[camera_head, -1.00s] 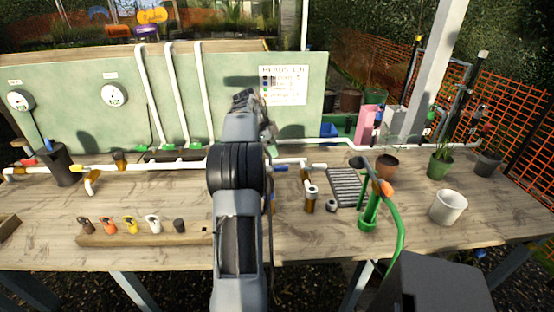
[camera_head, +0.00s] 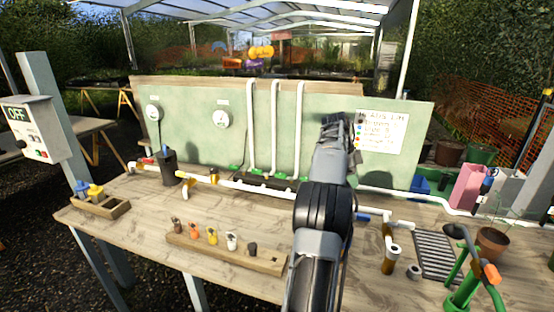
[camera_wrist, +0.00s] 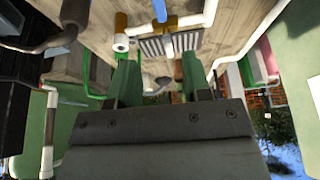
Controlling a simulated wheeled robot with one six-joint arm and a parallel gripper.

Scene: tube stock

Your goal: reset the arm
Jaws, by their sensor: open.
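My gripper shows in the wrist view (camera_wrist: 160,85) with its two green fingers apart and nothing between them. In the head view my arm (camera_head: 322,215) rises from the bottom edge over the middle of the wooden workbench (camera_head: 130,215). The arm's far end (camera_head: 338,130) stands in front of the green backboard (camera_head: 395,115); its fingers are hidden from that view. The wrist picture is upside down, with the bench above and the sky below. No object is held.
A wooden block (camera_head: 225,255) with several coloured heads lies left of my arm. A white pipe (camera_head: 245,187) runs along the bench. To the right are a drain grate (camera_head: 437,257), a green hand pump (camera_head: 465,290) and a brown pot (camera_head: 492,243). A switch box reading OFF (camera_head: 32,130) stands far left.

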